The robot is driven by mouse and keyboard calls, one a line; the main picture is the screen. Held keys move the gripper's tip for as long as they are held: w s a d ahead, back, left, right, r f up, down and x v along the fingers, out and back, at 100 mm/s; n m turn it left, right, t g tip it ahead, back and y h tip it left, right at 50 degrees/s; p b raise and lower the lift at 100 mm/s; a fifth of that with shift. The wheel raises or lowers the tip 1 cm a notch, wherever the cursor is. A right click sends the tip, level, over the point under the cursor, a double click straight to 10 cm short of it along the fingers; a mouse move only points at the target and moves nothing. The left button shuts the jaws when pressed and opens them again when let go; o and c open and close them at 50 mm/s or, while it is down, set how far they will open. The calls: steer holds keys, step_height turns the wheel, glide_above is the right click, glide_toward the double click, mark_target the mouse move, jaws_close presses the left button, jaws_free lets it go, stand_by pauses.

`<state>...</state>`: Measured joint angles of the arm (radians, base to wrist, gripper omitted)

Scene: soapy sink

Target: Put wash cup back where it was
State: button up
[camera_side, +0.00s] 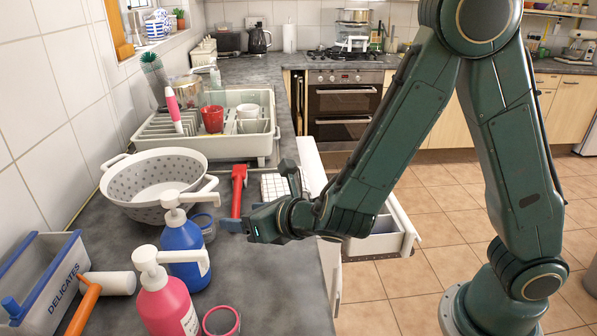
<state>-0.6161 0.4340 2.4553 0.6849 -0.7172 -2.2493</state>
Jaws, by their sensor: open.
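Several cups are in view, and I cannot tell which is the wash cup. A blue-rimmed cup (206,228) stands on the counter beside the blue soap bottle (184,250). A pink-rimmed cup (221,322) stands at the bottom edge beside the pink soap bottle (168,305), partly cut off. A red cup (212,119) and a white cup (248,112) are in the dish rack (262,147). My gripper (268,200) is open and empty low over the counter, right of the blue-rimmed cup and apart from it.
A red-handled tool (238,190) lies close left of my gripper. A grey colander (155,182) stands behind the bottles. A delicates box (45,285) and an orange-handled mallet (105,285) are at left. An open drawer (385,240) lies under my arm.

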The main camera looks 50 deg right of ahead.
steer(key=s+d+r+m+g+h, duration=0.1)
steer(key=s+d+r+m+g, duration=0.2)
steer(key=d+m, duration=0.45)
steer(key=s+d+r+m+g+h, duration=0.15)
steer(key=s+d+r+m, duration=0.25)
steer(key=m, duration=0.7)
steer(key=s+d+r+m+g, duration=0.1)
steer(key=s+r+m, duration=0.1)
steer(key=s+m, duration=0.6)
steer(key=s+d+r+m+g+y, duration=0.1)
steer(key=s+d+r+m+g, duration=0.1)
steer(key=s+m, duration=0.5)
steer(key=s+r, duration=0.1)
steer(key=s, duration=0.1)
steer(key=shift+s+r+m, duration=0.3)
steer(key=shift+s+m, duration=0.05)
steer(key=shift+o, duration=0.4)
steer(key=shift+s+m+y, duration=0.25)
steer(key=shift+s+m, duration=0.15)
steer(key=shift+s, duration=0.2)
steer(key=shift+w, duration=0.1)
